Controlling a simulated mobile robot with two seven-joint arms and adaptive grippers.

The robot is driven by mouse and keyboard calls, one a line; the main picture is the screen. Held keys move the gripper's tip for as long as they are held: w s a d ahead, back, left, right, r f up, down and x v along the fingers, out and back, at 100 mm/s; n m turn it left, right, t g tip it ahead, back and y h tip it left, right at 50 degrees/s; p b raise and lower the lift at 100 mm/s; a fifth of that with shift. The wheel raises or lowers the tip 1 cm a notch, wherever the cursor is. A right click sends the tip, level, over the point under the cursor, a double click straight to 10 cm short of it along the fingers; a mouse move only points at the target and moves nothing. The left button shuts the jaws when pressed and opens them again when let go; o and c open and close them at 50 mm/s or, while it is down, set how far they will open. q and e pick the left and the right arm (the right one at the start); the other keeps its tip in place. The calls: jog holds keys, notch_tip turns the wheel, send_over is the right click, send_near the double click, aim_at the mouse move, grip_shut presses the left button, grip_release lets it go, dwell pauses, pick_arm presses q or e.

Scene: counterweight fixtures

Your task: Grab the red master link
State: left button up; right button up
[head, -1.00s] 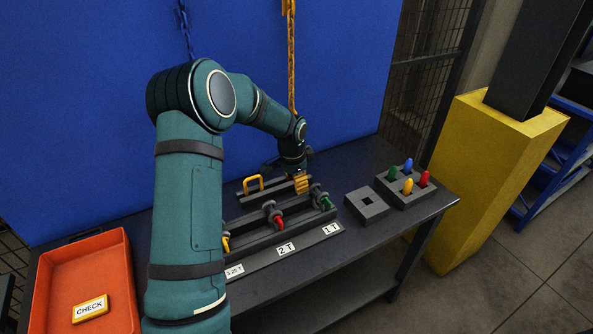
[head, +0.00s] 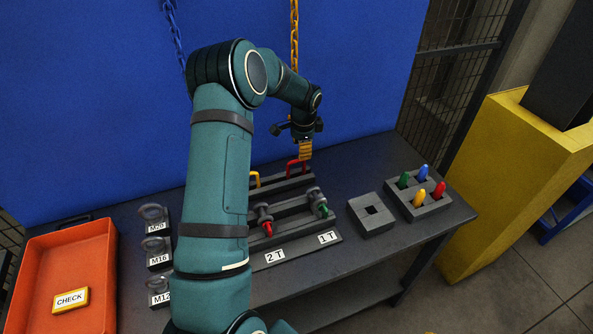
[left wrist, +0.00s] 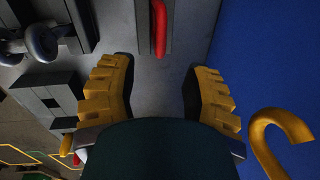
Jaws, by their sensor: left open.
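The red master link (head: 292,168) stands upright as a loop on the dark rear rack (head: 280,182), beside a yellow link (head: 254,180) partly hidden by my arm. My left gripper (head: 305,152) is above and close to the red link, with yellow fingers pointing down. In the left wrist view the red link (left wrist: 159,28) shows as a narrow bar at the top middle. The left gripper (left wrist: 160,88) is open there and empty, the link lying beyond its fingertips. My right gripper is not in view.
A front rack holds shackles with red (head: 267,226) and green (head: 323,211) pins. A square-holed block (head: 370,217) and a block of coloured pegs (head: 433,208) stand right. An orange tray (head: 98,255) is left. A yellow hook (left wrist: 280,130) hangs near the gripper.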

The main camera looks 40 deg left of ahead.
aim_at(303, 172)
pick_arm(q)
notch_tip(303, 172, down, 3)
jog(key=shift+w+a+r, duration=0.1)
jog(key=shift+w+a, duration=0.05)
jog(key=f, duration=0.4)
jog(key=shift+w+a+f, duration=0.2)
jog(key=shift+a+f, duration=0.05)
grip_shut()
